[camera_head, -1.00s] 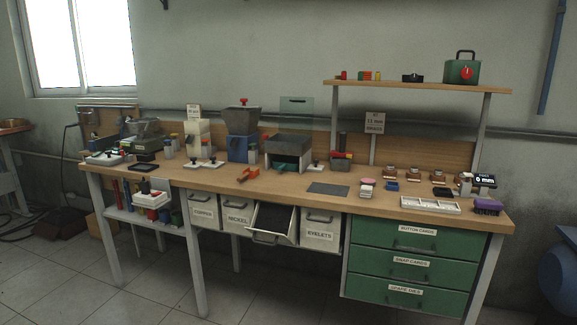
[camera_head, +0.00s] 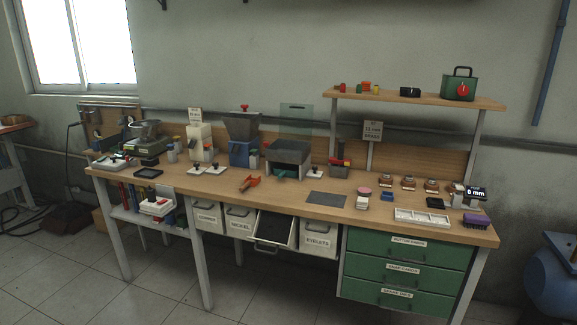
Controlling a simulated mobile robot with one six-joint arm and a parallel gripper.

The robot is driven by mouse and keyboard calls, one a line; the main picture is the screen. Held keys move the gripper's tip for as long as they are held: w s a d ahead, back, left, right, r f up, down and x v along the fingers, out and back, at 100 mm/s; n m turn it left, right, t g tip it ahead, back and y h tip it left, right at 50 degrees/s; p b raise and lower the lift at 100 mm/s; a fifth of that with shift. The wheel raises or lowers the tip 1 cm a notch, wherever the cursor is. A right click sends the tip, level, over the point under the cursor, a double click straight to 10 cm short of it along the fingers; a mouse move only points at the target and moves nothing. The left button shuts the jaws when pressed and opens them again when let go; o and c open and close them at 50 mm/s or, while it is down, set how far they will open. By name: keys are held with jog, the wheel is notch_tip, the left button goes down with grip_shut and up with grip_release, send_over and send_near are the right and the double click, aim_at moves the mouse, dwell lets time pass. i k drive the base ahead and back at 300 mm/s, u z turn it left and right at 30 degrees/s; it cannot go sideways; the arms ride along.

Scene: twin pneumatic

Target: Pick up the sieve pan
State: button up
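A dark, square, shallow pan (camera_head: 290,150) sits on top of a grey box-like stand (camera_head: 286,170) at the back middle of the workbench. It looks like the sieve pan, but its mesh is too small to make out. A green part shows at the stand's front opening. My gripper is not in view.
The wooden workbench (camera_head: 285,198) carries a blue hopper machine (camera_head: 243,147) left of the pan and a grey flat plate (camera_head: 326,199) in front of it. A bin (camera_head: 275,232) is pulled open below the front edge. Green drawers (camera_head: 405,264) are shut at the right. The tiled floor in front is clear.

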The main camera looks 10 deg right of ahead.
aim_at(286, 171)
jog(key=z, duration=1.1)
jog(key=k, duration=0.15)
jog(key=u, duration=3.2)
jog(key=i, duration=0.6)
jog(key=z, duration=0.55)
jog(key=i, duration=0.8)
jog(key=z, duration=0.6)
jog(key=i, duration=0.75)
jog(key=z, duration=0.2)
